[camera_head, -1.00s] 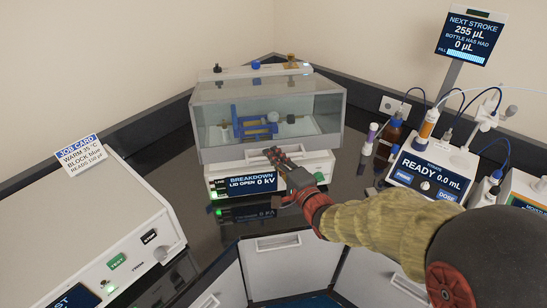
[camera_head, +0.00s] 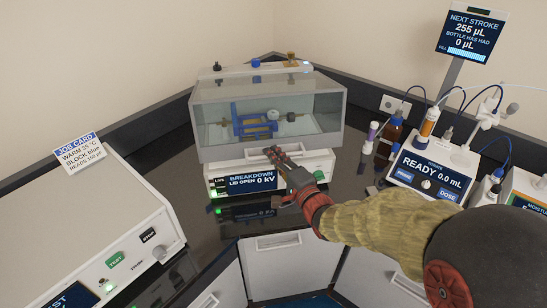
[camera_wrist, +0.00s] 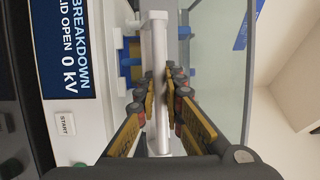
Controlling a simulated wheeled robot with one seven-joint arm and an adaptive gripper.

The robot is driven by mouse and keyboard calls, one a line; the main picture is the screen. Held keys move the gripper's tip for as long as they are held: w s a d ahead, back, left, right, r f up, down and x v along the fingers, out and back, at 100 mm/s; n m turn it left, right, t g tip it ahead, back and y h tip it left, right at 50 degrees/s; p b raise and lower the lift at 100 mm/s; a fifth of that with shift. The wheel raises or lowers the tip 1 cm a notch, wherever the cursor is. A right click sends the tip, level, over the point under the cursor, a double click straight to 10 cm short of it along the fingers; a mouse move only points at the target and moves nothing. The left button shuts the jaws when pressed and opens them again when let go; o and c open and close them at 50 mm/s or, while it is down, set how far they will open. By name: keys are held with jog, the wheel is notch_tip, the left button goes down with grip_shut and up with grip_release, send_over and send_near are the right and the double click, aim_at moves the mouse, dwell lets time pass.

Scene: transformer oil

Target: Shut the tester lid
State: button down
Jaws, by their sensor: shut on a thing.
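The breakdown tester (camera_head: 322,166) stands on the dark bench, and its display (camera_head: 250,181) reads LID OPEN 0 kV. Its clear lid (camera_head: 215,125) forms a box over the chamber, where a blue fixture (camera_head: 240,122) shows through. My gripper (camera_head: 270,152) is at the front lower edge of the lid. In the wrist view my gripper (camera_wrist: 160,75) has its fingers on both sides of a pale handle bar (camera_wrist: 158,30) and is shut on it. The finger pads hide part of the bar. The head view does not clearly show the lid's gap.
A START button (camera_wrist: 65,124) is beside the display. A white instrument (camera_head: 95,230) with a job card (camera_head: 78,152) stands at left.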

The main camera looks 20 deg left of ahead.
jog(key=shift+t+y, duration=0.4)
jog(key=f+b, duration=0.2)
jog(key=w+f+b, duration=0.1)
jog(key=f+b, duration=0.1)
jog(key=f, duration=0.1)
jog(key=w+a+f+b, duration=0.1)
jog(key=f+b, duration=0.1)
jog(key=shift+f+b, duration=0.2)
jog(key=shift+b, duration=0.2)
jog(key=shift+r, duration=0.15)
jog(key=c, duration=1.9)
grip_release()
jog(key=v, duration=1.2)
